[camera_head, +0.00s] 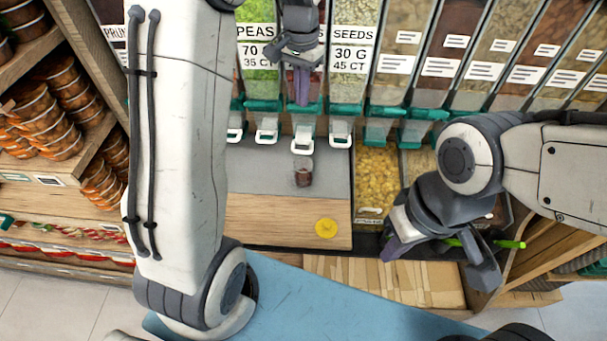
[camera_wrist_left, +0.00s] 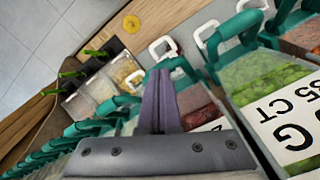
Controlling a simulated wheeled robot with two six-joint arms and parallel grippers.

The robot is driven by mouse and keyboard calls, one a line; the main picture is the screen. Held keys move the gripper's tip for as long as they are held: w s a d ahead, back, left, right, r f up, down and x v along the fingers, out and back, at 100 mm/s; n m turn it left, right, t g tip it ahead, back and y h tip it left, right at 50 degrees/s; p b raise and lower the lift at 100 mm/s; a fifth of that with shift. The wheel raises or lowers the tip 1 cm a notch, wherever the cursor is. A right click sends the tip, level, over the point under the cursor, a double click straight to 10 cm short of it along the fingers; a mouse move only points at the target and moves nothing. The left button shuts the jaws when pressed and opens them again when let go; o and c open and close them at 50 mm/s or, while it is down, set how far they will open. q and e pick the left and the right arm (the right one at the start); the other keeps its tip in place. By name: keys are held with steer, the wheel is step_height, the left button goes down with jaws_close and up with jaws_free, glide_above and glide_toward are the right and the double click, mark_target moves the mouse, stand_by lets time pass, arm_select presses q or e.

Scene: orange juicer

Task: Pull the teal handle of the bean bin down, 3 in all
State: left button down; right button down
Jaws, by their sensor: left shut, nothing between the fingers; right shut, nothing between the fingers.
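The bean bin (camera_head: 316,86) is mostly hidden behind my left gripper in the head view, between the peas bin and the seeds bin. Its dark red beans show in the left wrist view (camera_wrist_left: 196,101). Its white-looped handle end (camera_head: 303,139) hangs below the row's teal fittings. My left gripper (camera_head: 302,100) is shut and empty in front of the bin, fingers pointing down, above the loop. I cannot tell whether it touches the teal part. A small clear cup (camera_head: 303,172) with dark contents stands below. My right gripper (camera_head: 394,248) is shut and empty, at the lower right.
The peas bin (camera_head: 258,65) and seeds bin (camera_head: 349,75) flank the bean bin closely, with similar handles. A yellow disc (camera_head: 326,228) lies on the wooden counter (camera_head: 270,218). A bright green stick (camera_head: 509,244) shows by my right gripper.

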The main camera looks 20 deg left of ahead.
mark_target(302, 109)
arm_select(q)
steer(key=shift+s+d+f+b, duration=0.1)
steer(key=shift+s+f+b, duration=0.1)
steer(key=shift+f+b, duration=0.85)
steer(key=shift+s+f+b, duration=0.15)
steer(key=shift+f+b, duration=0.55)
steer(key=shift+f, duration=0.65)
steer(key=shift+r, duration=0.1)
steer(key=r+p, duration=0.6)
steer(key=shift+w+r+p, duration=0.15)
steer(key=shift+w+p, duration=0.25)
